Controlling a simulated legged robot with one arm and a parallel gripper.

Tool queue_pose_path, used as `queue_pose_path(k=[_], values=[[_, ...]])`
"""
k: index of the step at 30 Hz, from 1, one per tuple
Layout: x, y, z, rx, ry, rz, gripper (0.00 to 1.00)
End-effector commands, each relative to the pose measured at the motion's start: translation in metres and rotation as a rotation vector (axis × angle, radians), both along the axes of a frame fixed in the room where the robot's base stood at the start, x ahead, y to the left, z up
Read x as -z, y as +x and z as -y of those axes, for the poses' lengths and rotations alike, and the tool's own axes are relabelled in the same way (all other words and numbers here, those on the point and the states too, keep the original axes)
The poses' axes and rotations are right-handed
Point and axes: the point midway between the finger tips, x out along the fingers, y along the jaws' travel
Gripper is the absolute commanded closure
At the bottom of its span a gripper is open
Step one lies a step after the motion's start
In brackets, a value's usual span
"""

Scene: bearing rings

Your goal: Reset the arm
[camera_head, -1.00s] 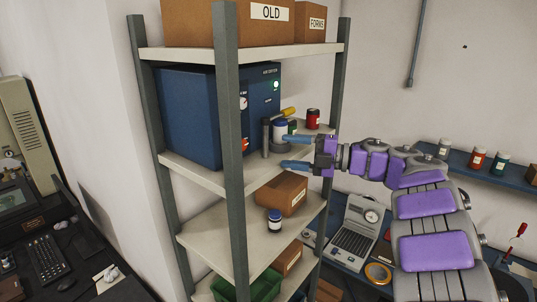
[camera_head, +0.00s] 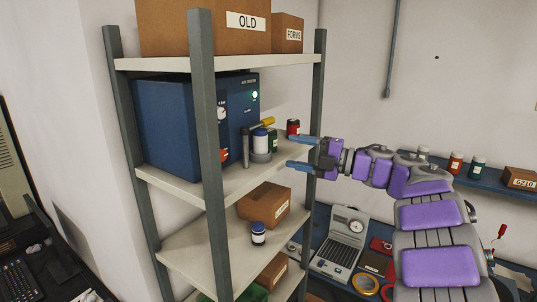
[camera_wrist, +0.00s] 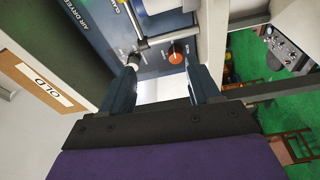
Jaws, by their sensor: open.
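My arm reaches in from the right in the head view. My gripper (camera_head: 292,152) is open, with nothing between its two blue fingers. It is at the right edge of the middle shelf (camera_head: 215,187).
The blue air dryer (camera_head: 165,120) fills the shelf's left part. A red jar (camera_head: 293,127) stands close by the upper finger. Grey shelf posts (camera_head: 319,85) stand near the gripper. A box (camera_head: 264,205) and a blue-lidded jar (camera_head: 258,233) are on the shelf below.

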Motion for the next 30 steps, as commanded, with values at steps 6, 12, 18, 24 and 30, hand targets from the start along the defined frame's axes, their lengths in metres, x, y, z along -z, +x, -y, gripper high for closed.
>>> queue_pose_path(k=[6,12,18,24,30], values=[[-0.021,0.04,0.04,0.441,0.152,0.004,0.38],[-0.013,0.039,0.105,0.838,0.335,-0.082,0.38],[0.045,-0.001,0.164,1.194,0.523,-0.271,0.38],[0.15,-0.072,0.193,1.496,0.669,-0.575,0.38],[0.259,-0.153,0.18,1.7,0.723,-0.919,0.38]])
